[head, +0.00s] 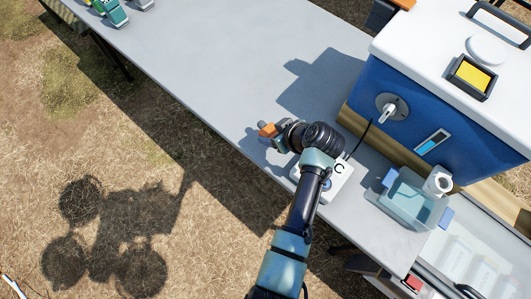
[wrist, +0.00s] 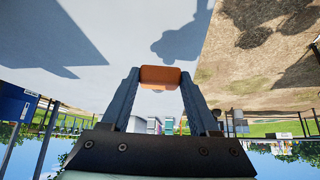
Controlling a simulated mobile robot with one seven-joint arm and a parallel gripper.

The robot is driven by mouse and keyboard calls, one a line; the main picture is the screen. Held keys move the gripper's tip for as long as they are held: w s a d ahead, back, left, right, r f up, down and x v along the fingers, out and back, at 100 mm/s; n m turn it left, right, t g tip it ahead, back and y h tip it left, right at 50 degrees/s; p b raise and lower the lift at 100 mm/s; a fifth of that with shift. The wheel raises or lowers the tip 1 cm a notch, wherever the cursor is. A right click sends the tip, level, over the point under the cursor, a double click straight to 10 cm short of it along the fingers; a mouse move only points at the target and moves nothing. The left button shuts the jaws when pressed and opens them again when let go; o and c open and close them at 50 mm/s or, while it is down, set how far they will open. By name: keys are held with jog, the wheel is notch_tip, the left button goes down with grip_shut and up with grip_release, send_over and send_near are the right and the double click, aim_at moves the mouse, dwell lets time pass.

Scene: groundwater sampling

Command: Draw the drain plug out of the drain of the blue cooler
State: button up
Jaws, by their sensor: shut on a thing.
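The blue cooler (head: 365,84) with a white lid stands at the right of the head view. On its front is a round grey drain fitting (head: 384,99) with a pale piece sticking out of it. My gripper (head: 268,131) is left of the cooler and well apart from it, over the table. It is shut on an orange piece (head: 266,129), which shows between the fingertips in the wrist view (wrist: 160,75) with a small pale part below. I cannot tell whether this orange piece is the drain plug.
A white device (head: 338,186) lies beneath my arm, and a thin black cord rises from near it toward the cooler. A clear bluish container (head: 405,205) stands below the cooler.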

jog(key=w+d+m, duration=0.1)
jog(key=w+t+b, duration=0.1)
jog(key=w+d+m+t, duration=0.1)
jog(key=shift+w+d+r+m, duration=0.2)
jog(key=shift+w+d+m, duration=0.1)
notch_tip(320, 180, down, 6)
jog(key=b, duration=0.5)
jog(key=shift+s+f, duration=0.1)
jog(key=shift+f, duration=0.1)
jog(key=shift+s+f+b, duration=0.15)
jog(key=shift+f+b, duration=0.3)
jog(key=shift+b, duration=0.15)
